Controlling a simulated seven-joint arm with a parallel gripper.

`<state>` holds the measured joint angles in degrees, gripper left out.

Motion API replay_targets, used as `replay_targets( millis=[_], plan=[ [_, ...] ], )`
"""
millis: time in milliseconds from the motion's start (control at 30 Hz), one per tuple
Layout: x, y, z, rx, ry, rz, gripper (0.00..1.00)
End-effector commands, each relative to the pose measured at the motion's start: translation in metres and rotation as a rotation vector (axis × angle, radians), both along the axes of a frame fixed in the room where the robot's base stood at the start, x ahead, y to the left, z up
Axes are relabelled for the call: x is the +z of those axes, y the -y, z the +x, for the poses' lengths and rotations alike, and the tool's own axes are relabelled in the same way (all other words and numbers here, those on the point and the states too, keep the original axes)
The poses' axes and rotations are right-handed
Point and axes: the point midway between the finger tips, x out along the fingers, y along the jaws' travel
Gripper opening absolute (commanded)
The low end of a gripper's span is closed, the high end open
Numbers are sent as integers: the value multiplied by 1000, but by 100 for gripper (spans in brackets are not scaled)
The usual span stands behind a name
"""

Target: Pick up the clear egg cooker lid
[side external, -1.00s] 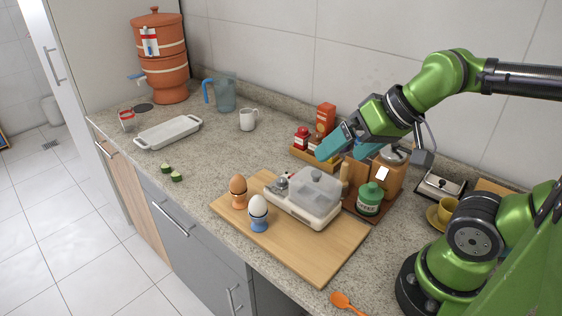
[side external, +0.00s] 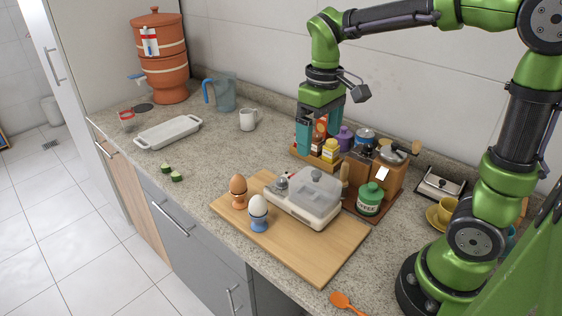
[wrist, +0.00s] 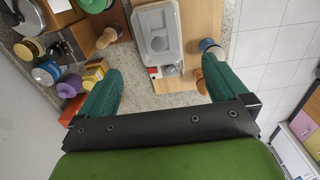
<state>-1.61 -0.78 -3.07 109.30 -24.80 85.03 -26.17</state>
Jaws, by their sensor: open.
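The clear egg cooker lid (side external: 314,186) sits on the white egg cooker base (side external: 290,209) on a wooden board. The lid also shows in the wrist view (wrist: 155,28), top centre, ahead of my fingers. My gripper (side external: 318,142) is open and empty, with its teal fingers pointing down. In the side view it appears behind the cooker, by the spice tray, above counter level. In the wrist view the open fingers (wrist: 162,72) are spread wider than the lid and short of it.
Two eggs in cups, an orange cup (side external: 239,201) and a blue cup (side external: 258,224), stand left of the cooker on the board (side external: 330,255). A green jar (side external: 370,199) and a wooden caddy stand to its right. Spice bottles crowd the gripper.

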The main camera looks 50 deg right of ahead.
Motion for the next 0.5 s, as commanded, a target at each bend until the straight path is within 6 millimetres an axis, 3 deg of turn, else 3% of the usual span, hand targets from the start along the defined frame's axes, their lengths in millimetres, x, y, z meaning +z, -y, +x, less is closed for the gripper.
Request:
replay_targets(
  millis=[300,500],
  plan=[
    [-68,0,-1,-1,-5,1,100],
    [-100,0,0,-1,-1,1,100]
  ],
)
